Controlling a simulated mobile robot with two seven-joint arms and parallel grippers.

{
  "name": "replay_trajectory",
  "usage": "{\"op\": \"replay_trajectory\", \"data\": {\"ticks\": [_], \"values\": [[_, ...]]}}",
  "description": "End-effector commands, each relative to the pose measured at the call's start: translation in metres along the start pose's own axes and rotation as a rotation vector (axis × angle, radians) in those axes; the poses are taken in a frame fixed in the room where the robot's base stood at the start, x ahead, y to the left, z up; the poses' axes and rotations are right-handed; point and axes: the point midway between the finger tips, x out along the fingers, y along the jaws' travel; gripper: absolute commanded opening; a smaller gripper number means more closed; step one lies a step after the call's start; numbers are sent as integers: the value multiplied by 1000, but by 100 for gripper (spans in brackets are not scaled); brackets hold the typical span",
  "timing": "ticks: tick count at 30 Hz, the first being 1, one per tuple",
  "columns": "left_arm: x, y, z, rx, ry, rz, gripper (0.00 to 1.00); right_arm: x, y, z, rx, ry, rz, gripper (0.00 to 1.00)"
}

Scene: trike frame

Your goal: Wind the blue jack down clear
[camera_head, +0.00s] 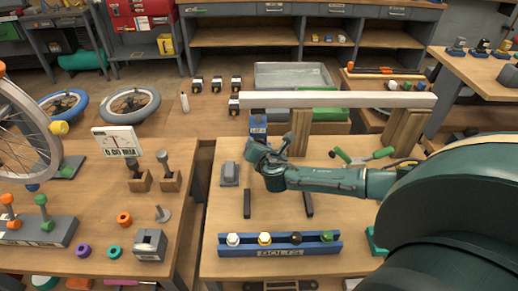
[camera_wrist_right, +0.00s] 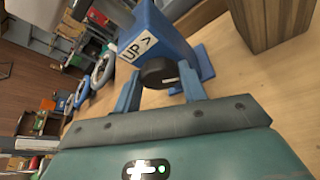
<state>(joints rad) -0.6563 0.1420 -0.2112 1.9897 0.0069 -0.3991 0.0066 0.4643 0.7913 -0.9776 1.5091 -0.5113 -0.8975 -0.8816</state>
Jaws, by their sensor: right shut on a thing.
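The blue jack (camera_head: 258,122) stands on the table below the left part of a long pale beam (camera_head: 340,100). My right gripper (camera_head: 268,150) is in front of it and hides its lower part. In the right wrist view the jack's blue body (camera_wrist_right: 166,32) carries a white label (camera_wrist_right: 137,48) reading "UP" with an arrow. My right gripper (camera_wrist_right: 158,82) is shut on the jack's dark round knob (camera_wrist_right: 158,71), one blue finger on each side. I cannot tell whether the jack's top touches the beam. My left gripper is not in view.
Wooden blocks (camera_head: 402,132) stand under the beam at the right. A blue bolt tray (camera_head: 278,245) lies at the table's front. Two dark bars (camera_head: 308,204) and a grey part (camera_head: 230,174) lie nearby.

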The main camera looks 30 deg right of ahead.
Motion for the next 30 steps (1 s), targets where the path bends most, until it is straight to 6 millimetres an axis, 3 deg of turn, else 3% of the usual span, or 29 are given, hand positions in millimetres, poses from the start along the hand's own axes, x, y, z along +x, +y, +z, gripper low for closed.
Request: {"op": "replay_trajectory", "data": {"ticks": [6,19,30], "values": [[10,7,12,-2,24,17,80,2,-6,-5,192,-1,79,19],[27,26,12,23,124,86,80,3,-8,-7,548,0,226,19],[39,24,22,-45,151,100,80,2,-6,-5,730,-1,301,19]]}}
